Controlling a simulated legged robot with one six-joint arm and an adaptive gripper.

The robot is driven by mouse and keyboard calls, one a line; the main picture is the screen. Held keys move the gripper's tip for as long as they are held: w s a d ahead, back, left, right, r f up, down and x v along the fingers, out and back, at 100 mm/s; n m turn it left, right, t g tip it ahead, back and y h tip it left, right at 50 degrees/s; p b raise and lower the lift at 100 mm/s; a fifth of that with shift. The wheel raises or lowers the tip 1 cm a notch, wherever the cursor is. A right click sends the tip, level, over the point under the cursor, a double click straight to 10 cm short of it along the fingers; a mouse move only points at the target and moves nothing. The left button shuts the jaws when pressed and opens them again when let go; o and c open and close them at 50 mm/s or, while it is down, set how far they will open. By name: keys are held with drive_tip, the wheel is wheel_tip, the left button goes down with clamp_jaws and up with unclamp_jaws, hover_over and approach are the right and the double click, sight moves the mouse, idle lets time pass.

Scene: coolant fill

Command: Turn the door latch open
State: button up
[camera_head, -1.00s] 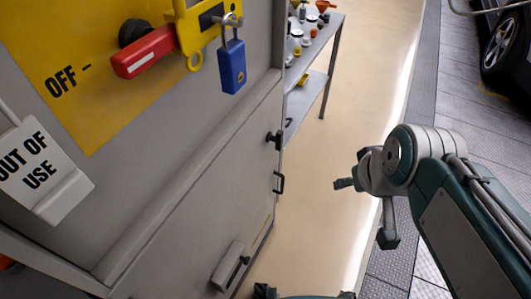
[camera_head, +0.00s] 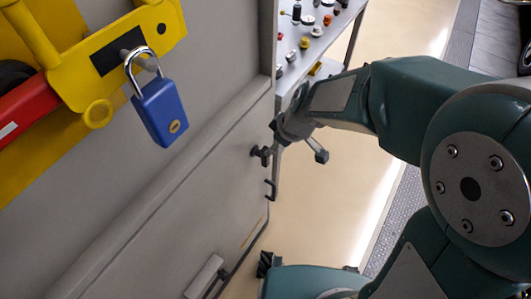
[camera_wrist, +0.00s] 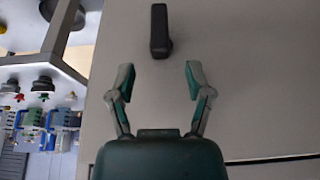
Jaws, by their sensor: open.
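The door latch (camera_head: 262,153) is a small black lever on the grey cabinet door (camera_head: 205,195), near the door's right edge. In the wrist view a black bar that looks like this latch (camera_wrist: 160,32) points lengthwise up the picture. My gripper (camera_wrist: 159,78) is open and empty in the wrist view. The bar lies beyond the fingertips, lined up with the gap between them. In the head view my gripper is close to the latch, with its fingers partly hard to make out.
A blue padlock (camera_head: 160,110) hangs from a yellow lockout plate (camera_head: 105,65) with a red handle (camera_head: 22,112) above the door. A black pull handle (camera_head: 271,190) sits below the latch. A metal shelf with small parts (camera_head: 325,35) stands behind. Bare floor lies right of the cabinet.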

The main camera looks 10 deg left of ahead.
sight(261, 154)
drive_tip(key=x, duration=0.8)
clamp_jaws()
